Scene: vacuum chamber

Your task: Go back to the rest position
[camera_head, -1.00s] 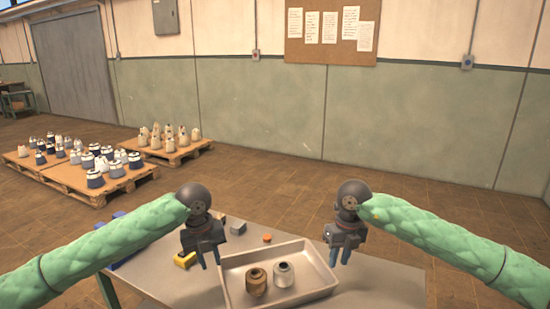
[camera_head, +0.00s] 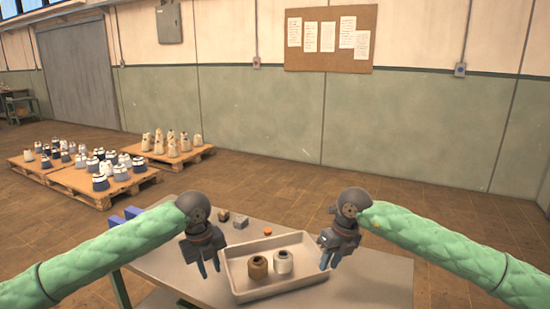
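My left gripper (camera_head: 209,270) hangs at the left edge of a pale tray (camera_head: 290,291) on the grey table, fingers pointing down. A gap shows between its fingers and nothing is in them. My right gripper (camera_head: 329,262) hangs at the tray's right side, fingers pointing down. It holds nothing that I can see, and its finger gap is hard to make out. In the tray, a brown cylindrical part (camera_head: 258,267) and a silver-white cylindrical part (camera_head: 283,262) stand side by side, apart from both grippers.
The table (camera_head: 371,285) also bears a small brown block (camera_head: 223,215), a grey block (camera_head: 241,221), an orange piece (camera_head: 267,231) and blue items (camera_head: 125,215). Pallets (camera_head: 132,183) with several containers stand on the floor beyond. The table's right part is clear.

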